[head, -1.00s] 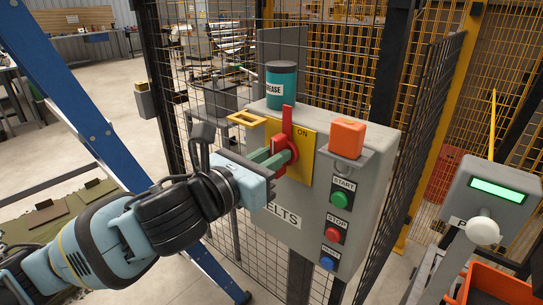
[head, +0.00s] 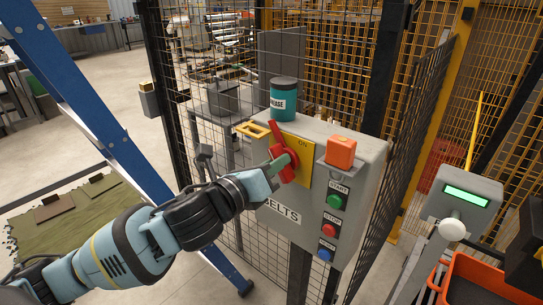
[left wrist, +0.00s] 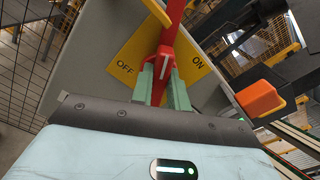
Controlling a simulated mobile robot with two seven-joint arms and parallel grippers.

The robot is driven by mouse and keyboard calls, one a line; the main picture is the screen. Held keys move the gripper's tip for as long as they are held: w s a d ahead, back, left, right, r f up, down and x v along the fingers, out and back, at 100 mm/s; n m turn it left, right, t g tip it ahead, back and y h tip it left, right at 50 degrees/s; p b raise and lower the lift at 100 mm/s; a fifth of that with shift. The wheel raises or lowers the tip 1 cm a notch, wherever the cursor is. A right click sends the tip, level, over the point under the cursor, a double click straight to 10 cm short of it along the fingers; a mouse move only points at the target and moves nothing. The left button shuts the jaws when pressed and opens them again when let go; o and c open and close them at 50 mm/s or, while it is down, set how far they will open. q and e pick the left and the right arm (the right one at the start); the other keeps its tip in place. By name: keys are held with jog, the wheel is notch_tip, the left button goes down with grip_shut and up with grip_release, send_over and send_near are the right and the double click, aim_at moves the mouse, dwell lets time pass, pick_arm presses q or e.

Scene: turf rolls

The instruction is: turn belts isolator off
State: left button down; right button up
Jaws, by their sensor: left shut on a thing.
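The belts isolator is a red lever switch (head: 274,132) on a yellow plate (head: 301,152) marked ON, on the front of a grey control box (head: 352,178). The lever leans to the upper left. In the left wrist view the red lever (left wrist: 172,22) runs up between the OFF word on the left and the ON word on the right. My left gripper (head: 283,163) is shut on the red lever, with its green fingers (left wrist: 165,82) on either side of it near the hub. The label under it is partly hidden by the gripper. My right gripper is not in view.
A teal grease tin (head: 284,100) and an orange block (head: 340,151) are on the box. START (head: 334,202), STOP (head: 328,230) and blue buttons sit below right. Mesh fencing stands behind. A blue post (head: 90,115) crosses at left. A grey panel with a green screen (head: 466,196) stands at right.

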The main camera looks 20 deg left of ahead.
pick_arm(q)
jog(key=shift+w+a+f+n+p, duration=0.15)
jog(key=shift+n+p, duration=0.85)
jog(key=shift+n, duration=1.85)
jog(key=shift+s+a+f+n+p, duration=0.15)
jog(key=shift+n+p, duration=0.85)
jog(key=shift+n, duration=1.85)
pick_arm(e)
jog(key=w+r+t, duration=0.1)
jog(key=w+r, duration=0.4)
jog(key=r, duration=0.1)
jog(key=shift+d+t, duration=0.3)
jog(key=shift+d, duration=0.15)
pick_arm(q)
jog(key=shift+w+d, duration=0.1)
jog(key=c, duration=1.4)
grip_release()
jog(key=shift+o, duration=0.2)
